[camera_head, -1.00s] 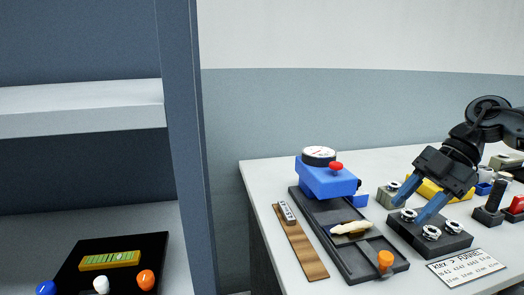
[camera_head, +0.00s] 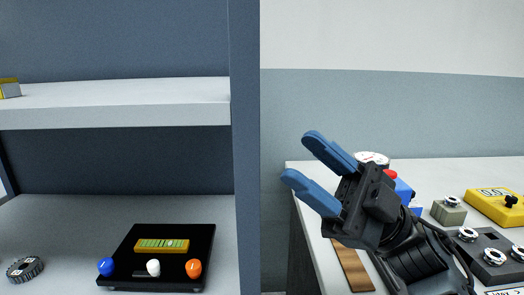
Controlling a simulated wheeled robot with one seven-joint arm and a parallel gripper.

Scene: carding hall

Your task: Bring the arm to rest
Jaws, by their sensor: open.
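My gripper (camera_head: 302,162) is in the right half of the head view, raised in front of the table (camera_head: 297,170). Its two blue fingers are apart, point up and to the left, and hold nothing. My arm runs down to the bottom right edge of the view. The gripper and arm hide much of the blue device (camera_head: 403,190) with the round gauge (camera_head: 373,158) and the red knob. They also hide part of the brown wooden strip (camera_head: 352,268).
A shelf unit (camera_head: 244,150) stands at left, its upright close to my fingers. Its lower shelf holds a black panel (camera_head: 200,240) with coloured knobs and a dark knurled wheel (camera_head: 25,269). A yellow meter (camera_head: 497,207), a grey-green block (camera_head: 449,212) and a dark knob block (camera_head: 492,240) stand on the table.

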